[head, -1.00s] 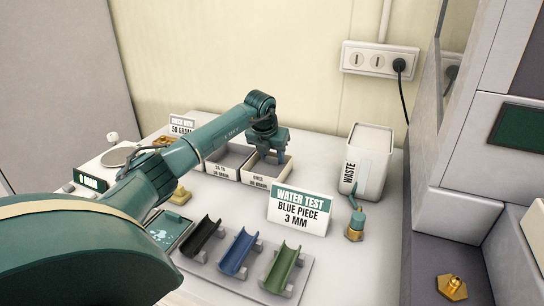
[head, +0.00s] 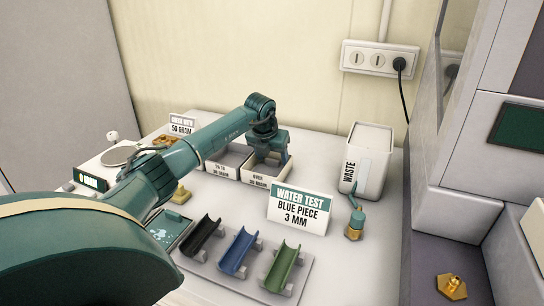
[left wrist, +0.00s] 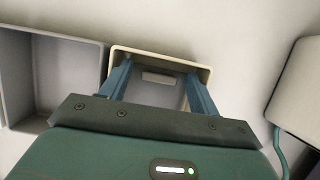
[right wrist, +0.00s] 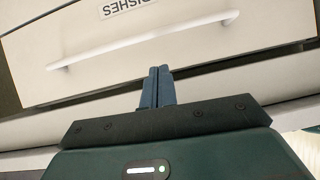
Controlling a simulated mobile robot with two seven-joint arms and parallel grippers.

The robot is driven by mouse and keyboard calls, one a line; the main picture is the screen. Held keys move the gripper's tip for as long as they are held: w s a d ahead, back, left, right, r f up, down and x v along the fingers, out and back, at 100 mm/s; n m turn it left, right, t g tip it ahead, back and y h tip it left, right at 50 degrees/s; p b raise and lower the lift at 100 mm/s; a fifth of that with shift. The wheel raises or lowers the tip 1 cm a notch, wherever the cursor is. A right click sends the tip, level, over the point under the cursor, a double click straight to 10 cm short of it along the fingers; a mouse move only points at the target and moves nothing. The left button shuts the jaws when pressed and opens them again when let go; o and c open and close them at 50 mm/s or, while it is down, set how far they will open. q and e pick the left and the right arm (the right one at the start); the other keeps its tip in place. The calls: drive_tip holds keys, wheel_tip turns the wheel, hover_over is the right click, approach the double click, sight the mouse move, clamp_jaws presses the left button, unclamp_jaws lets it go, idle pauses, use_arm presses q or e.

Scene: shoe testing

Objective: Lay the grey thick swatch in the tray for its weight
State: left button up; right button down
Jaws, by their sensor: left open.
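My left gripper (head: 272,158) reaches down into the right-hand tray (head: 265,179), labelled "OVER" a gram figure too small to read surely. In the left wrist view its two fingers (left wrist: 160,85) are spread apart inside the cream rim of the tray (left wrist: 160,53). A small light-grey rectangular piece, which looks like the grey swatch (left wrist: 158,78), lies on the tray floor between the fingers, apart from both. In the right wrist view my right gripper (right wrist: 157,85) has its fingers together with nothing between them.
A second tray (head: 222,172) stands directly left of this one. The scale (head: 118,156) is further left. The waste bin (head: 367,165), water test sign (head: 300,210) and coloured troughs (head: 238,252) stand right and in front. A drawer handle (right wrist: 145,40) is before my right gripper.

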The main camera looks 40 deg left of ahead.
use_arm(q)
drive_tip(key=v, duration=1.2)
drive_tip(key=shift+b, duration=0.3)
drive_tip(key=shift+s, duration=0.1)
